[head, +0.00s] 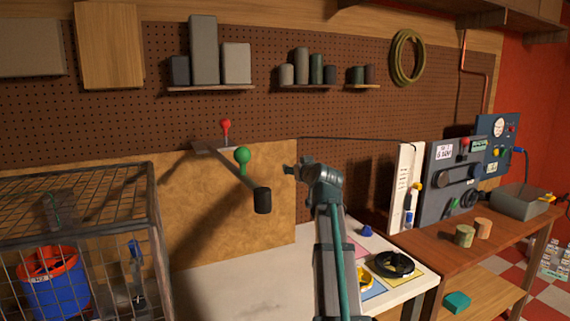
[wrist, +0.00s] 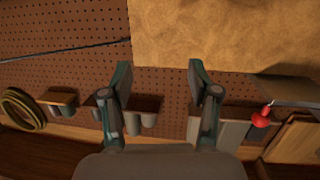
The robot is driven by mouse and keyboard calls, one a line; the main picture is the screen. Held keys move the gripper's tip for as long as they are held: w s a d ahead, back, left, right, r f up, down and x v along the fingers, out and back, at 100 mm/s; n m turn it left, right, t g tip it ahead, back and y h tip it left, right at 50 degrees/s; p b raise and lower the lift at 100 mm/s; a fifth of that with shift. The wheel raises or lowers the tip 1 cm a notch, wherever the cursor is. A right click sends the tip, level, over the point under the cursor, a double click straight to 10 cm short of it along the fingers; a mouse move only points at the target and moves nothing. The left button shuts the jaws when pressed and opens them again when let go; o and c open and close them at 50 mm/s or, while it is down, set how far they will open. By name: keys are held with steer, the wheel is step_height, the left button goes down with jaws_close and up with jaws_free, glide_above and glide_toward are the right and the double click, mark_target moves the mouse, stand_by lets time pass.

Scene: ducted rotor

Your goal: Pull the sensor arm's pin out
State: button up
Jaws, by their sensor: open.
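The sensor arm (head: 232,172) is a thin grey bar slanting down from a flat bracket (head: 205,147), with a black cylinder (head: 263,200) at its lower end. A red knob on a thin stem (head: 225,126), seemingly the pin, stands upright at the bracket. A green ball (head: 242,156) sits on the bar. My gripper (head: 288,170) is right of the green ball, apart from everything. In the wrist view, which appears upside down, my gripper (wrist: 160,72) is open and empty; the red knob (wrist: 262,118) is at the right, outside the fingers.
A wire cage (head: 80,180) with a blue-and-red bucket (head: 54,280) stands at the left. A tan board (head: 200,240) is behind the sensor arm. Shelves with blocks (head: 210,88) hang above. A white table (head: 230,290) lies below; space around the knob looks clear.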

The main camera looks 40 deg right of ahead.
steer(key=shift+s+d+f, duration=0.25)
steer(key=shift+d+f, duration=0.15)
steer(key=shift+d, duration=0.15)
steer(key=shift+s+d+f, duration=0.25)
steer(key=shift+d+f, duration=0.15)
steer(key=shift+d, duration=0.15)
